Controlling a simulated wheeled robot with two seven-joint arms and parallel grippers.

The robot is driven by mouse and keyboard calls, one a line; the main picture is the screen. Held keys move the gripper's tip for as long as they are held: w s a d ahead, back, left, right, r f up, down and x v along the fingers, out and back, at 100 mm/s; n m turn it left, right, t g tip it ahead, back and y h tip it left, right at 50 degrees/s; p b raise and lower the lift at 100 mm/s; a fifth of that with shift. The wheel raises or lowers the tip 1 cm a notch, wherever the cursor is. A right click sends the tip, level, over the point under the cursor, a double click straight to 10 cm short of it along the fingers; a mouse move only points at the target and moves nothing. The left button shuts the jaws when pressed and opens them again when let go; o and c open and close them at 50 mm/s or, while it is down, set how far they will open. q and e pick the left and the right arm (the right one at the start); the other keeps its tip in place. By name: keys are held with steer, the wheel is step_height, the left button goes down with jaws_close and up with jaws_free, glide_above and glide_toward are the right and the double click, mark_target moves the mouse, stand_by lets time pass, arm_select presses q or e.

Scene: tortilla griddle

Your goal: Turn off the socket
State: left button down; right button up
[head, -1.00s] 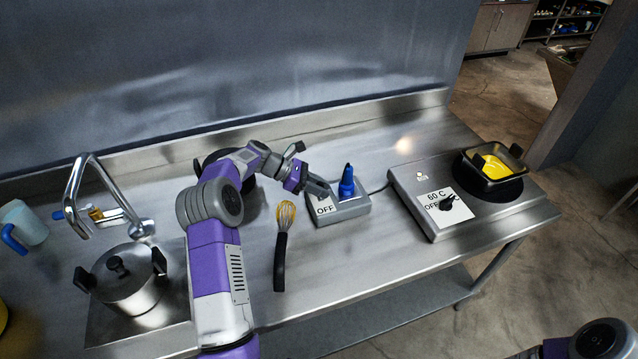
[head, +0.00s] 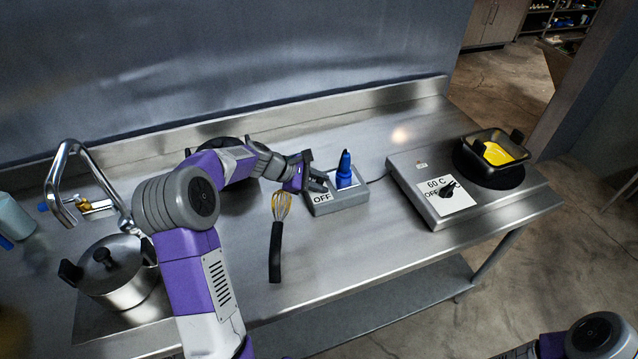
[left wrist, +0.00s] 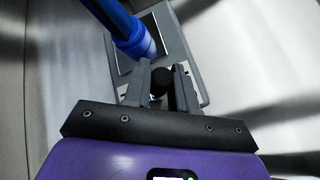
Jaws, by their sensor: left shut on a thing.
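The socket (head: 352,198) is a grey box on the steel counter with an "OFF" label on its front left. A blue plug (head: 344,172) stands upright in it; it also shows in the left wrist view (left wrist: 138,45). My left gripper (head: 319,182) is at the left part of the socket, beside the plug. In the left wrist view its two fingers close around a dark rounded switch knob (left wrist: 160,82) on the socket. The fingers partly hide the knob, and its setting cannot be read. My right gripper is out of view.
A whisk (head: 277,240) lies left of the socket. The griddle unit (head: 412,190), with a "60 C" and "OFF" dial, stands to the right under a black pan holding something yellow (head: 497,153). A lidded pot (head: 118,282) and tap (head: 62,180) are at left.

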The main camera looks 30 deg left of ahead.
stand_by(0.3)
arm_select(q)
steer(key=c, duration=1)
jaws_free()
steer(key=p+v, duration=0.1)
steer(key=v, duration=0.6)
steer(key=shift+s+a, duration=0.2)
steer(key=shift+r, duration=0.15)
